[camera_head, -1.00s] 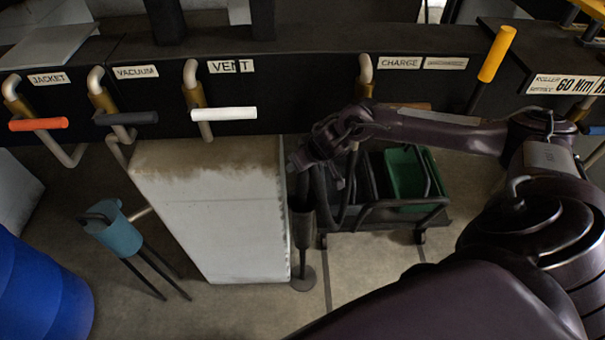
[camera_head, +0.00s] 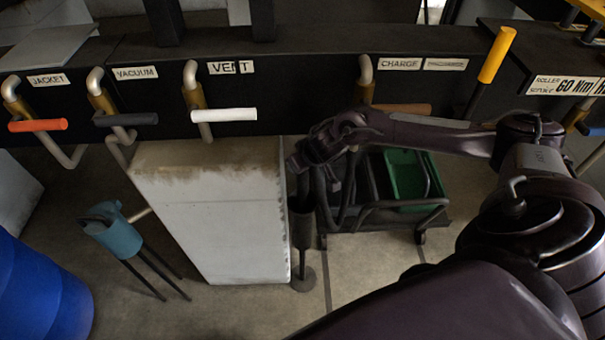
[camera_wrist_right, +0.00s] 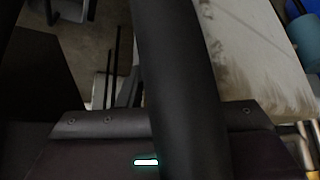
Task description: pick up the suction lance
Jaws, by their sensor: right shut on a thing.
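My right gripper (camera_head: 297,163) reaches down beside the white block's upper right edge in the head view. It is shut on the suction lance, a thick dark tube (camera_wrist_right: 180,80) that runs from top to bottom across the right wrist view. In the head view the lance's upper part is mostly hidden by my gripper and wrist. Below the gripper stands a dark upright tube-shaped holder (camera_head: 304,230) on a round foot (camera_head: 303,280); I cannot tell how far the lance sits inside it. My left gripper is not in view.
The white block (camera_head: 225,220) stands close left of the holder. A dark cart with a green bin (camera_head: 410,175) is close right. Above runs a dark panel with valve handles, including a white one (camera_head: 224,114). A teal holder (camera_head: 118,238) and blue drum (camera_head: 40,290) stand left.

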